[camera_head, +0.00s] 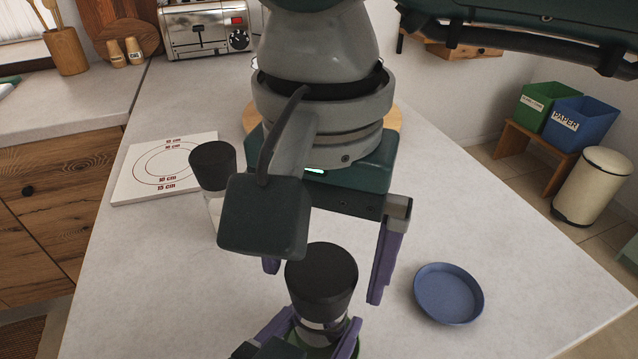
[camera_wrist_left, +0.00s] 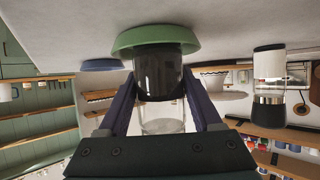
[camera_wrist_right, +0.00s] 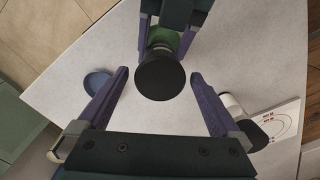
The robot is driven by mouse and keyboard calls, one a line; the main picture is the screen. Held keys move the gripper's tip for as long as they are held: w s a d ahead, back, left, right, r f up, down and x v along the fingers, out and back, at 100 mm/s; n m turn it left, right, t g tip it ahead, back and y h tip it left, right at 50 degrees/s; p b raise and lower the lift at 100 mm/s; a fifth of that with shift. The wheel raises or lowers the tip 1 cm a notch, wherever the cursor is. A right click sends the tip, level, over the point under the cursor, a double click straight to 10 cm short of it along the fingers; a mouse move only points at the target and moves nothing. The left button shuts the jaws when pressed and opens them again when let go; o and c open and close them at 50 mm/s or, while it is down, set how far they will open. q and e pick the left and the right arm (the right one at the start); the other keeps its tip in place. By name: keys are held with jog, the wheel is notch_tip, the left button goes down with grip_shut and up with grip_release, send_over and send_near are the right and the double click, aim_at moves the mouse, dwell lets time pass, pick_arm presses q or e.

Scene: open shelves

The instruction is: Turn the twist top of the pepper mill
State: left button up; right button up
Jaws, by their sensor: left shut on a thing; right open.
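The pepper mill has a wide black top (camera_head: 321,275), a clear band below it, and a green dish (camera_head: 318,340) at its base. In the left wrist view, the mill's dark part (camera_wrist_left: 160,75) meets the green dish (camera_wrist_left: 155,39). My left gripper (camera_head: 310,338) is shut on the mill's body, below the top. My right gripper (camera_head: 328,280) is open above the mill, its purple fingers apart. In the right wrist view, the black top (camera_wrist_right: 161,78) lies between and beyond the open fingertips (camera_wrist_right: 160,72), with a gap on both sides.
A second mill-like container with a black top (camera_head: 213,165) stands left of my right gripper, partly hidden. A blue plate (camera_head: 448,293) lies to the right. A white board with printed circles (camera_head: 150,180) lies at left, a toaster (camera_head: 205,32) behind. Counter right of the plate is clear.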

jog(key=shift+f, duration=0.85)
jog(key=c, duration=1.3)
